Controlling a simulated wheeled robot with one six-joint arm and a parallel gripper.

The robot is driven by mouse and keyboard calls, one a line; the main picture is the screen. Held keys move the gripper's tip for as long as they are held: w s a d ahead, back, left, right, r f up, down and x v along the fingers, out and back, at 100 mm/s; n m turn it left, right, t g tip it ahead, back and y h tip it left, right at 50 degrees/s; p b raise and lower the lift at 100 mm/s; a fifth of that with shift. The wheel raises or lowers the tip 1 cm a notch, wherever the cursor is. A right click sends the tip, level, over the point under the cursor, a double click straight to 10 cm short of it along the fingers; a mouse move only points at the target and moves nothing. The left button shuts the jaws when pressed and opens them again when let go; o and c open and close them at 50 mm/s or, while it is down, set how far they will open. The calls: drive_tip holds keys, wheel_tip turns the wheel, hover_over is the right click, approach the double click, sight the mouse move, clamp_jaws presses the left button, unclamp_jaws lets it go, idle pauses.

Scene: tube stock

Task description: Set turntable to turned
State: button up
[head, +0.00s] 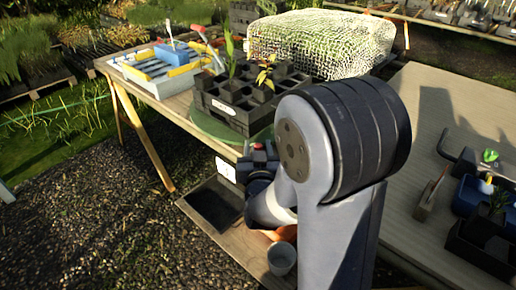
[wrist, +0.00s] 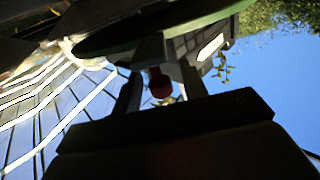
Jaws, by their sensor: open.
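The turntable is a green disc (head: 203,126) on the near edge of the wooden table, under a black tray (head: 243,108) of plant pots. My gripper (head: 262,150) is just below and in front of its rim, partly hidden by my arm. In the wrist view the green rim (wrist: 200,20) crosses the top of the picture, with my two fingers (wrist: 161,85) below it. The gripper is open. A dark red knob (wrist: 160,84) shows between the fingers; I cannot tell whether they touch it. The knob is hidden in the head view.
A lower shelf (head: 240,240) holds a dark tray (head: 215,203) and a grey pot (head: 281,258). A second table (head: 425,110) with tools is right.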

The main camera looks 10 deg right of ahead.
drive_tip(key=shift+c, duration=0.2)
clamp_jaws()
idle(0.3)
